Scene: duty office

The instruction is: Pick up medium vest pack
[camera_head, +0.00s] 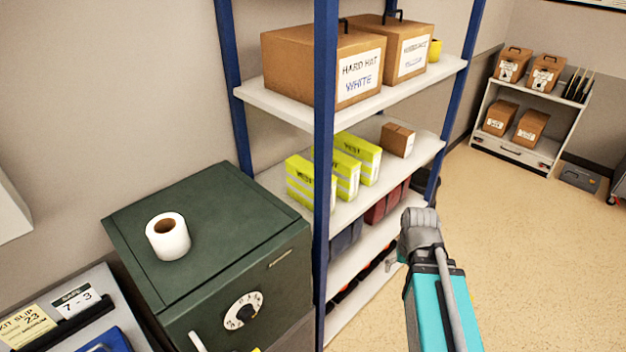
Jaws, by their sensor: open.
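Three yellow vest packs with pale bands stand on the middle shelf of a blue-posted rack: a left pack (301,188), a middle pack (347,180) and a right pack (366,153). Their labels seem to read VEST; the size marks are too small to read, so I cannot tell which is medium. A blue post partly covers the left and middle packs. My arm rises at the lower right. A small grey part beside it looks like my gripper (393,260), mostly hidden, below and right of the packs and apart from them.
A small brown box (397,140) shares the packs' shelf (405,167). Hard hat boxes (360,76) stand on the shelf above, and dark and red bins (383,206) below. A green safe (205,236) with a paper roll (168,236) stands left. The floor at right is open.

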